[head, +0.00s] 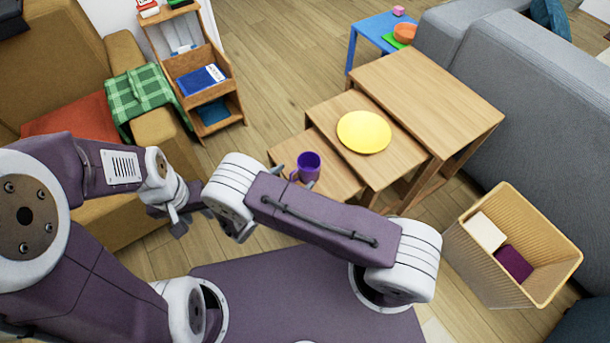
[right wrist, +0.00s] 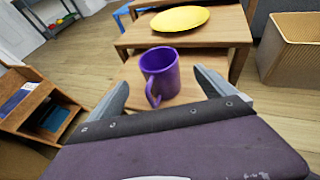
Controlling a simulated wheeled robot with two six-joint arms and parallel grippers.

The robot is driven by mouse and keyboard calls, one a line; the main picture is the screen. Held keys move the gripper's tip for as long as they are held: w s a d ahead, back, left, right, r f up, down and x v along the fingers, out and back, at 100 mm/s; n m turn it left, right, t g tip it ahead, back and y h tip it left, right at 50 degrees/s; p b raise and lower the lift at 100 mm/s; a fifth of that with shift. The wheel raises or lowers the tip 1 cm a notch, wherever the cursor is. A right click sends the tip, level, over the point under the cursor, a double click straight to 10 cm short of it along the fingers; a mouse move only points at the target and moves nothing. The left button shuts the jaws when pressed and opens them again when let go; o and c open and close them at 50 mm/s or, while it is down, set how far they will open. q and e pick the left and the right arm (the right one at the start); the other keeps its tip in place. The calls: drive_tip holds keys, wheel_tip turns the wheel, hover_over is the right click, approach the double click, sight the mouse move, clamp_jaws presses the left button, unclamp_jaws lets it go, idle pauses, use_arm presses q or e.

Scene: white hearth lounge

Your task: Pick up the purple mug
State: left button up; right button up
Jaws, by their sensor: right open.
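The purple mug (head: 308,167) stands upright on the lowest, front wooden table (head: 335,180). In the right wrist view the mug (right wrist: 160,70) is straight ahead, its handle turned toward me and slightly left. My right gripper (right wrist: 160,78) is open, with one finger on each side of the mug in that view; I see no contact. In the head view my right arm mostly hides that gripper. My left gripper (head: 177,215) hangs left of the mug, away from it, near the brown armchair; its jaw gap is unclear.
A yellow plate (head: 364,132) lies on the middle nesting table, and the tallest table (head: 428,92) stands behind. A wooden shelf (head: 205,80) with books is at back left. A wicker bin (head: 510,250) stands right, beside the grey sofa (head: 520,90).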

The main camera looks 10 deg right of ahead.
sight(302, 170)
drive_tip(key=b+x, duration=0.1)
drive_tip(key=x, duration=0.2)
drive_tip(key=shift+w+d+f, duration=0.15)
drive_tip(key=shift+w+f, duration=0.05)
drive_tip(key=shift+f, duration=0.05)
drive_tip(key=shift+w+d, duration=0.2)
drive_tip(key=b+x, duration=0.2)
drive_tip(key=x, duration=0.3)
drive_tip(key=shift+w+r, duration=0.1)
drive_tip(key=shift+w, duration=0.05)
drive_tip(key=c, duration=1.8)
drive_tip(key=shift+o, duration=0.2)
drive_tip(key=s+d+r+p, duration=0.6)
drive_tip(key=d+r, duration=0.3)
drive_tip(key=r, duration=0.2)
drive_tip(key=shift+s, duration=0.8)
